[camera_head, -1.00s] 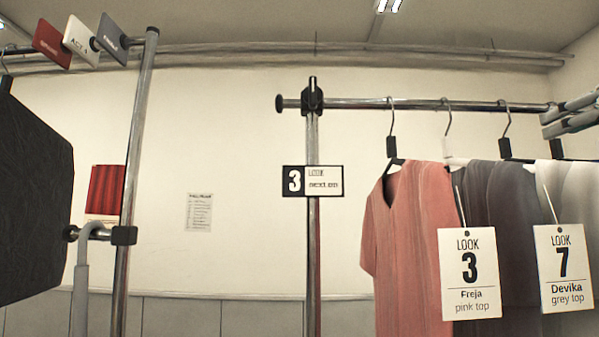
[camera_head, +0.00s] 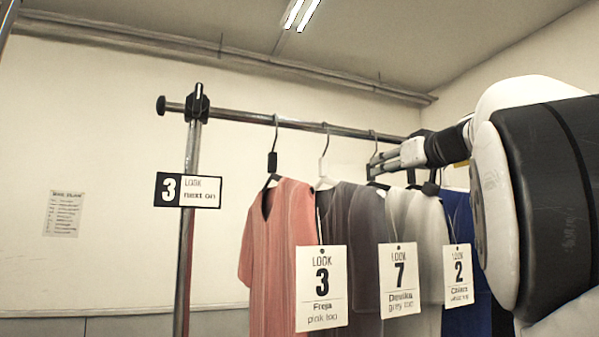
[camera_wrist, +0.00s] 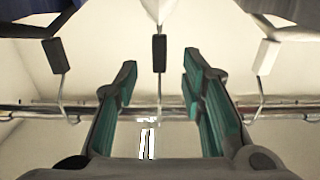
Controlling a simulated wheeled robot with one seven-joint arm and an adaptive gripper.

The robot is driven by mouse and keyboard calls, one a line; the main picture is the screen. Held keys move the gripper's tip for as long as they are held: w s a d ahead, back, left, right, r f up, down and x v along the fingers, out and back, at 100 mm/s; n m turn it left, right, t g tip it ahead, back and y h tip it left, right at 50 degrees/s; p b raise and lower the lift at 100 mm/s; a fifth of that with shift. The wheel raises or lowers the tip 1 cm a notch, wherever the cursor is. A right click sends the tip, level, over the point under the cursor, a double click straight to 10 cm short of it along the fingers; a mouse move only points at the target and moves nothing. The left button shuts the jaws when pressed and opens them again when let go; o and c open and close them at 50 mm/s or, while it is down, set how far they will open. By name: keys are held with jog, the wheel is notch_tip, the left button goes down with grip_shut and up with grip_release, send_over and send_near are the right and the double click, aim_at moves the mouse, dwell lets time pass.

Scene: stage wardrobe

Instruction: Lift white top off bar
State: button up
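The white top (camera_head: 427,240) hangs on the rail between the grey top (camera_head: 352,245) and a blue garment (camera_head: 459,212). A tag reading LOOK 2 (camera_head: 459,268) hangs in front of it. In the wrist view the white top (camera_wrist: 158,8) shows at the top edge, and its hanger's dark block (camera_wrist: 159,54) and thin hook lie in the gap between my fingers. My gripper (camera_wrist: 160,80) is open, with teal pads on both sides of the hanger and visible space to each. In the head view my gripper (camera_head: 385,165) reaches in at the hangers, partly hiding them.
The pink top (camera_head: 278,250) hangs at the left end of the rail (camera_head: 240,115). Neighbouring hangers, one with a dark block (camera_wrist: 55,56) and one with a white block (camera_wrist: 267,57), flank my fingers closely. A "LOOK 3 next on" sign (camera_head: 188,190) is on the rack post.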

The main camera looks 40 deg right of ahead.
jog(key=shift+x, duration=3.15)
grip_shut()
jog(key=shift+r, duration=0.15)
jog(key=shift+r+p, duration=1.5)
jog(key=shift+r, duration=0.1)
jog(key=shift+s, duration=0.15)
